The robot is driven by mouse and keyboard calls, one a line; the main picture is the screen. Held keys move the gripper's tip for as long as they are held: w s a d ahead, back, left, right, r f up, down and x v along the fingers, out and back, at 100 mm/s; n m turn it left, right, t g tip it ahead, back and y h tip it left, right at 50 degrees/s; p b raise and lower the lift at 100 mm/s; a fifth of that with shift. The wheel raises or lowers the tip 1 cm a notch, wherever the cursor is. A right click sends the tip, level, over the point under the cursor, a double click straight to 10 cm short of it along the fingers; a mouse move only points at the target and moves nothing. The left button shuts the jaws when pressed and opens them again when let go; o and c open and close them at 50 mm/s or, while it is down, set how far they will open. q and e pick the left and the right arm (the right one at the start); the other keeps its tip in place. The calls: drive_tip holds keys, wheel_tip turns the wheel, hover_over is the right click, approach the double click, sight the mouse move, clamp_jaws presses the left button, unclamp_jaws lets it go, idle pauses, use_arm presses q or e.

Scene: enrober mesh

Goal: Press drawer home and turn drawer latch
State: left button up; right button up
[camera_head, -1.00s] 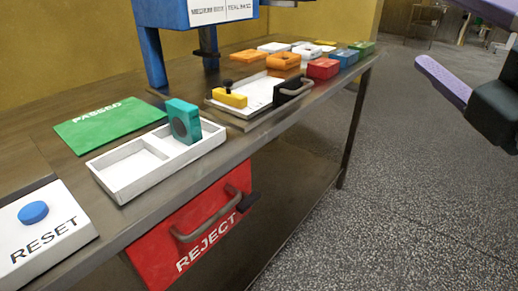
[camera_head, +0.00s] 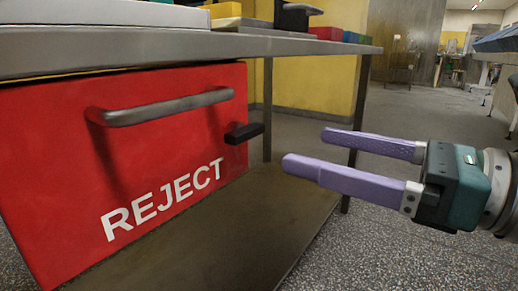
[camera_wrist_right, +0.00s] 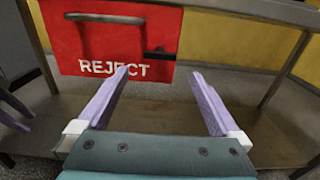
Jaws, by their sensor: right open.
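The red REJECT drawer (camera_head: 60,150) hangs under the table top, with a grey bar handle (camera_head: 165,108) across its front. It also shows in the right wrist view (camera_wrist_right: 60,40). The dark drawer latch (camera_head: 244,133) lies about level at the drawer's right edge; it also shows in the right wrist view (camera_wrist_right: 158,54). I cannot tell whether the drawer is fully in. My right gripper (camera_head: 307,148) is open and empty, its purple fingers pointing toward the latch, apart from it. Purple fingers, apparently my left gripper (camera_wrist_right: 12,105), show partly at the wrist view's left edge.
The steel table edge (camera_head: 150,50) runs above the drawer, and a table leg (camera_head: 357,120) stands behind the right fingers. A lower shelf (camera_head: 240,215) lies below. The space between the right gripper and the latch is clear.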

sight(252, 132)
drive_tip(key=b+x, duration=0.1)
drive_tip(key=x, duration=0.7)
drive_tip(key=shift+w+a+r, duration=0.1)
drive_tip(key=shift+a, duration=0.1)
drive_tip(key=shift+c, duration=0.2)
drive_tip(key=c, duration=1.3)
drive_tip(key=shift+o, duration=0.2)
